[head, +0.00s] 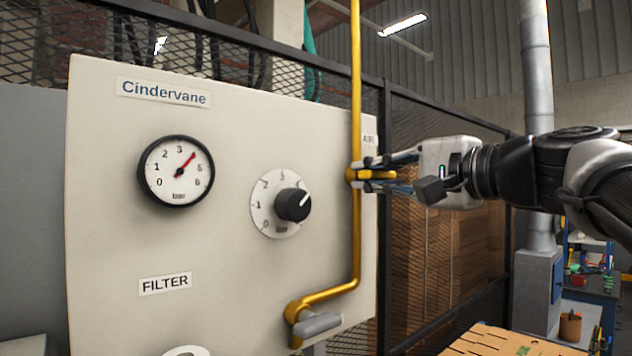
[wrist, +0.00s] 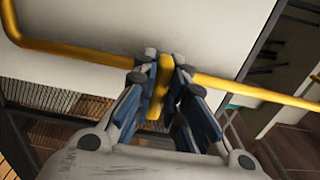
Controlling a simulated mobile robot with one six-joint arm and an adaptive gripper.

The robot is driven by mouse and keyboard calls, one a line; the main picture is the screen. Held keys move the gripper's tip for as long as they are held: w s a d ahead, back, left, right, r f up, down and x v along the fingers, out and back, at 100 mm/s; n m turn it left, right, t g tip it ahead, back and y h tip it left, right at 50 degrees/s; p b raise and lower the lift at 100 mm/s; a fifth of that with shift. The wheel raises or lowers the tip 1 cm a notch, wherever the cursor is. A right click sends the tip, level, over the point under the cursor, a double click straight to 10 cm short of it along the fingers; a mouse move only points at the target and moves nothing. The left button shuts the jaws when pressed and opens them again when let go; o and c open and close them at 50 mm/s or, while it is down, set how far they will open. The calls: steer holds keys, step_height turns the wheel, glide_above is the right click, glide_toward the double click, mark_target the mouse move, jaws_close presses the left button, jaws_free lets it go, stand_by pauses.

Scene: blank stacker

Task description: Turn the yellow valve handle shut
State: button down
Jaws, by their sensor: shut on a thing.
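The yellow valve handle (head: 378,174) sits on the vertical yellow pipe (head: 356,90) near the right edge of the cream panel. In the head view the handle points to the right, across the pipe. My gripper (head: 376,174) reaches in from the right and is shut on the handle, with one finger above it and one below. In the wrist view the handle (wrist: 160,88) lies between the fingertips (wrist: 160,72), and the yellow pipe (wrist: 240,88) runs behind it. The fingers hide part of the handle and the valve body.
The cream panel (head: 230,250) carries a pressure gauge (head: 176,171) and a black knob (head: 292,204) left of the pipe. A grey lever (head: 318,324) sits at the pipe's lower end. A mesh fence (head: 445,140) stands behind. Cardboard (head: 500,342) lies at the lower right.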

stand_by(0.4)
steer(key=c, duration=1.6)
jaws_free()
steer(key=shift+s, duration=0.1)
steer(key=v, duration=1.2)
